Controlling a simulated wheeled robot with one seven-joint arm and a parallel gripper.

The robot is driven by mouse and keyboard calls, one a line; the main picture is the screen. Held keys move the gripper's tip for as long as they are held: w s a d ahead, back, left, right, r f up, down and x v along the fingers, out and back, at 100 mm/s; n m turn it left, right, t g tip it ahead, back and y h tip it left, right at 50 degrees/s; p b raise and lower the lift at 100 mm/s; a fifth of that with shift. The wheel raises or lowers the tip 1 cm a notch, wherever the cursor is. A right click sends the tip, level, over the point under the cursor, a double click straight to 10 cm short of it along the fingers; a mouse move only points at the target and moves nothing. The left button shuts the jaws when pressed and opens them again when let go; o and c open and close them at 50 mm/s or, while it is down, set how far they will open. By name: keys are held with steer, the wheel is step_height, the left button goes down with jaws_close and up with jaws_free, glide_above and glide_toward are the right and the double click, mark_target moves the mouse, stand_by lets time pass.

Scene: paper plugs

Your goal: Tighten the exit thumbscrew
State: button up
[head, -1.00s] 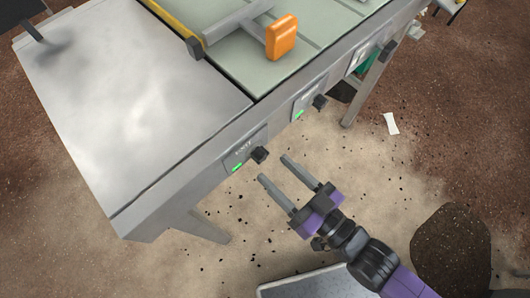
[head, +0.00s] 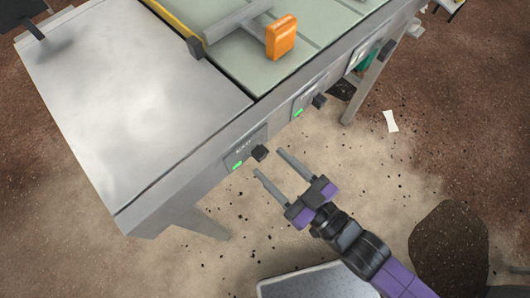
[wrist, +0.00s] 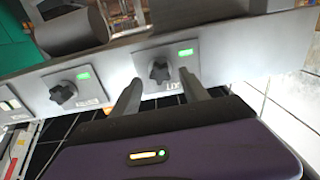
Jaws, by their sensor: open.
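The exit thumbscrew (head: 260,152) is a dark lobed knob on a grey plate (head: 240,149) marked EXIT, on the front side of the metal table. A green light glows beside it. My gripper (head: 267,161) is open and empty, its two grey fingers pointing at the knob from the front. In the wrist view the knob (wrist: 160,73) shows ahead, between and beyond the fingertips of my gripper (wrist: 163,88). I cannot tell how far the fingertips are from the knob.
A second dark knob (head: 320,100) with a green light sits farther right on the same side; it also shows in the wrist view (wrist: 62,92). An orange block (head: 281,38) stands on the table top.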

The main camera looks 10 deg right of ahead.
mark_target(260, 153)
steer(key=shift+x, duration=1.3)
jaws_close()
steer(key=c, duration=0.6)
jaws_free()
jaws_close()
steer(key=shift+m, duration=0.3)
